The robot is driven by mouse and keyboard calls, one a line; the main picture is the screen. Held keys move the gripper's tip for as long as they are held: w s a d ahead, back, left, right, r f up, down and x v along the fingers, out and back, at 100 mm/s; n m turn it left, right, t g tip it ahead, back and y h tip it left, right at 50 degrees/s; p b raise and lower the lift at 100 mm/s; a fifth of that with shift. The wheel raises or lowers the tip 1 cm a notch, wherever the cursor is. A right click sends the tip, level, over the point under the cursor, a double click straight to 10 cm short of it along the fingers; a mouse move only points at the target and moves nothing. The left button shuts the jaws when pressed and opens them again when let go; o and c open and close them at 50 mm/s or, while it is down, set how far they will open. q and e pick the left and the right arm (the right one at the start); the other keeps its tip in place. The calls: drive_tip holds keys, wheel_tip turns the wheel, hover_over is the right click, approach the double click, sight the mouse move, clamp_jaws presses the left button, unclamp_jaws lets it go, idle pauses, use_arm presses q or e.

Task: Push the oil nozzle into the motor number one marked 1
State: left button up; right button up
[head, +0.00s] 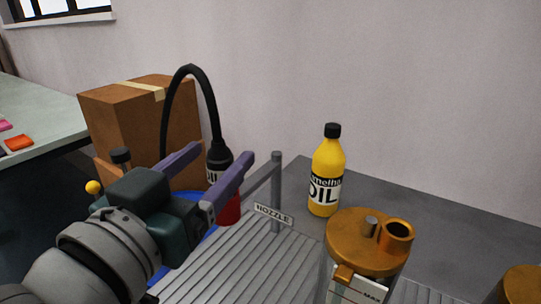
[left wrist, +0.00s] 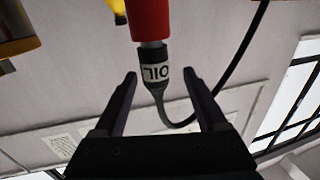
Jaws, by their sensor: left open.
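The oil nozzle (head: 217,158) is a black piece with a white OIL label on a curved black hose, with a red section (head: 231,209) below it. My left gripper (head: 221,153) is open, its two purple fingers on either side of the nozzle. In the left wrist view the labelled nozzle (left wrist: 155,74) lies between the spread fingertips (left wrist: 160,75), with a gap on each side. A copper-topped cylinder (head: 350,240) with a MAX label stands at the lower right; no number 1 shows on it. My right gripper is not in view.
A yellow oil bottle (head: 326,178) stands behind the copper-topped cylinder. A ribbed grey rack (head: 240,262) with a NOZZLE sign (head: 273,214) lies in front. A cardboard box (head: 125,125) is behind my gripper. Another copper part (head: 521,285) is cut off at lower right.

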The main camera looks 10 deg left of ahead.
use_arm(q)
drive_tip(key=w, duration=0.2)
drive_tip(key=w+d, duration=0.1)
drive_tip(key=w, duration=0.1)
drive_tip(key=shift+w, duration=0.1)
clamp_jaws()
idle(0.4)
